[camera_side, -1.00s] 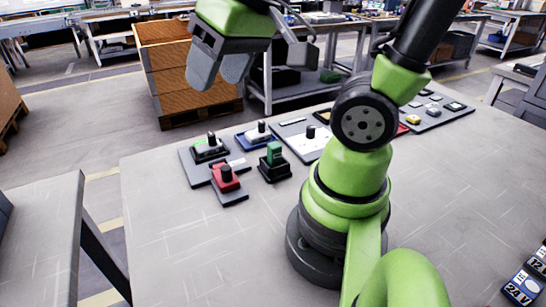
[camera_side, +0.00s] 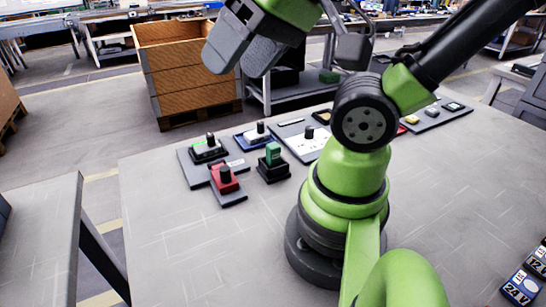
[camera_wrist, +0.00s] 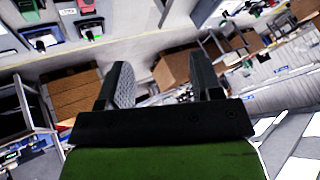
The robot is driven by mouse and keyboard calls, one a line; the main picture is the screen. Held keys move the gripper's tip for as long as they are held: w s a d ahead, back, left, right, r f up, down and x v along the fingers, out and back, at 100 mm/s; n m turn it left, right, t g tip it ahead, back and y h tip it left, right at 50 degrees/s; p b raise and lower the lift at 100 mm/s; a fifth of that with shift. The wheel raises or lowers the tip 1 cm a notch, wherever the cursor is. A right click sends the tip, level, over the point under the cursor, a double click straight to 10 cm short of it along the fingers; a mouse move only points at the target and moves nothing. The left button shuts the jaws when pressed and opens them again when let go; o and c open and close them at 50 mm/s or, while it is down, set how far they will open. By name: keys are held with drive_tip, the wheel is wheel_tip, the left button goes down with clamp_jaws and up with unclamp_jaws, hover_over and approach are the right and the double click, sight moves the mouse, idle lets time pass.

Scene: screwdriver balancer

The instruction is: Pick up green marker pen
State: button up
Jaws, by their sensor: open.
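A green upright piece (camera_side: 273,153) stands in a black holder (camera_side: 274,171) on the table in the side view. It is the only green item in a holder there, but I cannot tell for sure that it is the marker pen. My gripper (camera_side: 242,55) is high above the far side of the table, tilted, with its two grey fingers apart and nothing between them. In the wrist view my gripper (camera_wrist: 162,84) is also open and empty, well apart from the holders, which show only at the top left.
The near left tabletop (camera_side: 170,250) is clear. A wooden crate (camera_side: 185,75) stands on the floor beyond.

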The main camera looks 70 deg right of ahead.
drive_tip(key=m+g+h, duration=0.2)
drive_tip(key=m+g, duration=0.3)
drive_tip(key=g, duration=0.2)
hover_over(273, 145)
wheel_tip(273, 145, down, 17)
drive_tip(key=shift+a+f, duration=0.1)
drive_tip(key=shift+a, duration=0.05)
wheel_tip(273, 145, down, 4)
drive_tip(key=shift+r, duration=0.1)
drive_tip(key=shift+d+f, duration=0.2)
drive_tip(key=shift+f, duration=2.9)
drive_tip(key=shift+c, duration=0.2)
drive_tip(key=c, duration=1)
